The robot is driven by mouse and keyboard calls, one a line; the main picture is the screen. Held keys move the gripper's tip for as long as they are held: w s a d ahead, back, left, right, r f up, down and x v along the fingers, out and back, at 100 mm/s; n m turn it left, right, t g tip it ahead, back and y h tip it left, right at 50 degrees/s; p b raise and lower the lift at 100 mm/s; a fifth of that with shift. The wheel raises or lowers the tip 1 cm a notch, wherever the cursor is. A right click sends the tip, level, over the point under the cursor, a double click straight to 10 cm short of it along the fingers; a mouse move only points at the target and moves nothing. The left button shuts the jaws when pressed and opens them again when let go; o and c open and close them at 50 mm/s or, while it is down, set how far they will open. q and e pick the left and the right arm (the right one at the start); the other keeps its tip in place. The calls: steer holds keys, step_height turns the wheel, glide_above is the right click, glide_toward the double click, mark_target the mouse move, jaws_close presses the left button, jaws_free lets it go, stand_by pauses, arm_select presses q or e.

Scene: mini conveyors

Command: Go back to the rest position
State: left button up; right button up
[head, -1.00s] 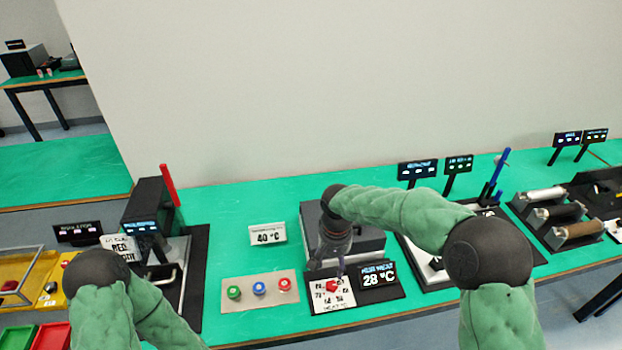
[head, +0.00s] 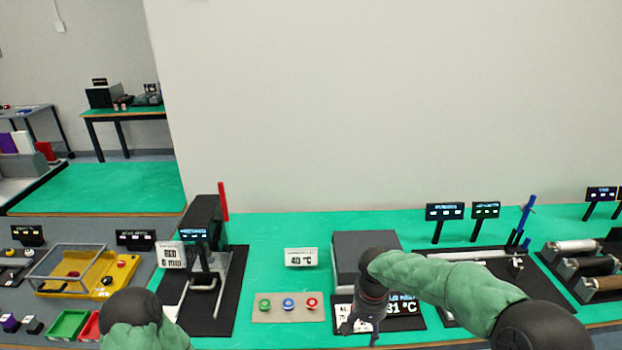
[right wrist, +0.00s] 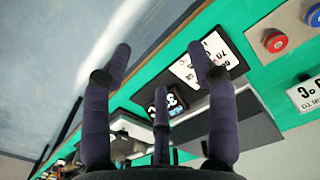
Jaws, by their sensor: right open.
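My right gripper (head: 362,328) hangs in front of the grey heating box (head: 350,250) at the table's front edge. Its fingers stand apart and empty in the right wrist view (right wrist: 160,65). The black display (head: 405,309) beside it reads about 31 °C and is partly covered by the gripper. My left arm (head: 135,315) shows only as a green sleeve and dark joint at the bottom left. The left gripper is out of view.
A plate with green, blue and red buttons (head: 287,316) lies left of my right gripper, by a 40 °C sign (head: 301,257). A black press with a red lever (head: 223,202) stands further left. Rollers (head: 590,268) stand at the right.

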steer(key=s+a+f+n+y, duration=0.1)
steer(key=s+a+f, duration=0.15)
steer(key=f, duration=0.55)
steer(key=s+a+f+y, duration=0.15)
steer(key=s+f, duration=0.25)
steer(key=f, duration=0.4)
steer(key=s+f+y, duration=0.1)
steer(key=s+f, duration=1)
steer(key=s, duration=0.4)
steer(key=shift+s+m+t, duration=0.3)
steer(key=shift+s+m, duration=0.1)
